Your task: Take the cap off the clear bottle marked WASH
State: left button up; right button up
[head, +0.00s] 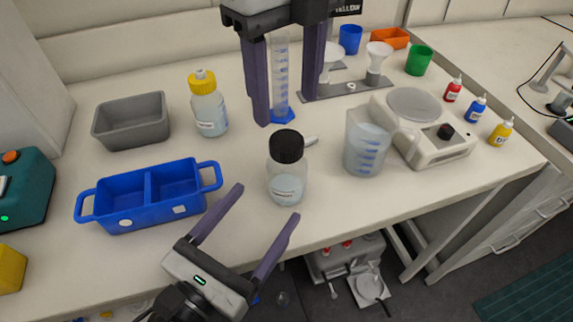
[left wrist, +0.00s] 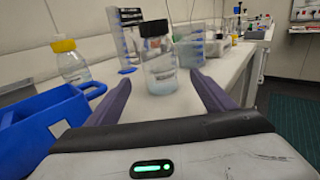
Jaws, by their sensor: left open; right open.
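A clear bottle with a black cap (head: 287,175) stands upright on the bench. It also shows in the left wrist view (left wrist: 160,65), straight ahead between the finger lines. A second clear bottle with a yellow cap (head: 208,108) stands farther back to the left; it also shows in the left wrist view (left wrist: 72,65). Both have labels too small to read, so I cannot tell which is marked WASH. My left gripper (head: 268,200) is open and empty, its fingers pointing at the black-capped bottle from the front. My right gripper (head: 286,110) is open, pointing down behind that bottle, near a graduated cylinder (head: 280,78).
A blue two-part tray (head: 150,198) and a grey bin (head: 131,121) are at left. A plastic jug (head: 365,145) and a scale (head: 440,150) stand to the right of the black-capped bottle. The bench's front edge is close.

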aim_at(287, 140)
pick_arm(q)
jog(key=x, duration=0.8)
jog(key=shift+w+d, duration=0.15)
jog(key=shift+w, duration=0.05)
pick_arm(e)
jog(key=shift+f, duration=0.1)
pick_arm(q)
grip_shut()
pick_arm(e)
jog(key=m, duration=1)
jog(key=shift+m, duration=0.3)
jog(key=m, duration=1.1)
jog(key=shift+f+m, duration=0.4)
jog(key=shift+f, duration=3.6)
